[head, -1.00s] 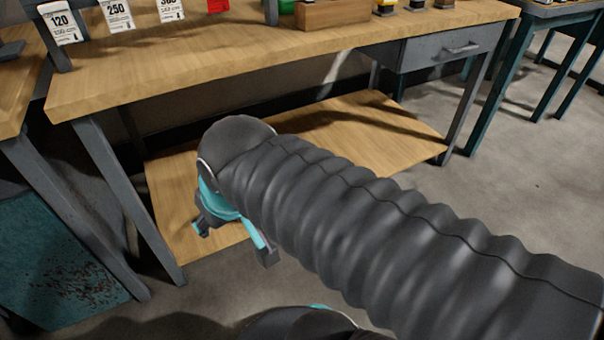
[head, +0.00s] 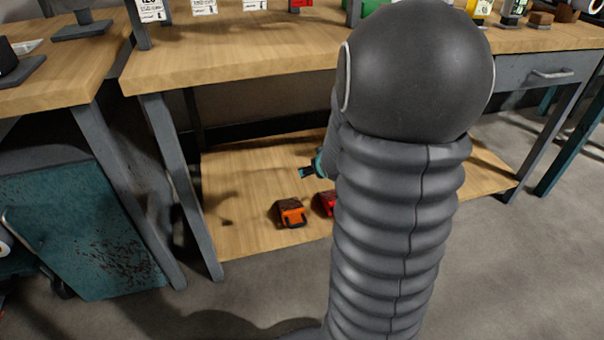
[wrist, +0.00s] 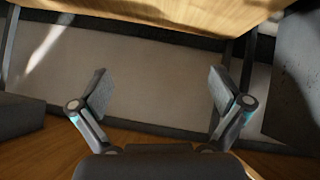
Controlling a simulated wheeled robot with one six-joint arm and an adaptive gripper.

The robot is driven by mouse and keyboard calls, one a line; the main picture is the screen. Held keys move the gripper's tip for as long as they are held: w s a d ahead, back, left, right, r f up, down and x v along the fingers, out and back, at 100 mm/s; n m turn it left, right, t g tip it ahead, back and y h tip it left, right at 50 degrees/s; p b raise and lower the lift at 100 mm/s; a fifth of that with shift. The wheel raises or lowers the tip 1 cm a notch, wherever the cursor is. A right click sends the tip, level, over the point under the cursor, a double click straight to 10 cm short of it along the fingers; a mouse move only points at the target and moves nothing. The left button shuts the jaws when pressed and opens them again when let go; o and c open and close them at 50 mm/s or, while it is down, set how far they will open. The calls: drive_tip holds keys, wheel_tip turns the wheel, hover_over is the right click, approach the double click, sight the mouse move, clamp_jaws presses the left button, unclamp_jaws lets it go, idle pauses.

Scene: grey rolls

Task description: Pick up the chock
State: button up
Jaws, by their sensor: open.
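An orange chock-like block (head: 291,214) with a dark top and a handle lies on the lower wooden shelf of the workbench in the head view. A similar red block (head: 327,203) lies just to its right, partly hidden by my arm. I cannot tell from the looks which one is the chock. My gripper (head: 307,172) shows only in part, above and behind the blocks, under the bench top. In the wrist view my gripper (wrist: 162,92) is open, with nothing between its fingers. Neither block shows in the wrist view.
The lower shelf (head: 245,235) is bare left of the blocks. The bench top (head: 250,70) overhangs it, with grey legs (head: 180,185) at the sides and a drawer (head: 545,72) at right. A teal cabinet (head: 85,225) stands at left. My arm hides the shelf's middle right.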

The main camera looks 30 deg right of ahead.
drive_tip(key=d+f+t+b, duration=0.2)
drive_tip(key=d+f, duration=0.5)
drive_tip(key=f, duration=0.6)
drive_tip(key=m+t+b, duration=0.1)
drive_tip(key=t+b, duration=0.1)
approach(327, 198)
drive_tip(key=s+d+r, duration=0.2)
drive_tip(key=s, duration=0.4)
drive_tip(key=shift+m, duration=0.3)
drive_tip(key=x, duration=0.6)
drive_tip(key=b+x, duration=0.1)
drive_tip(key=x, duration=0.6)
drive_tip(key=shift+w+a, duration=0.15)
drive_tip(key=shift+w, duration=0.15)
drive_tip(key=c, duration=1.4)
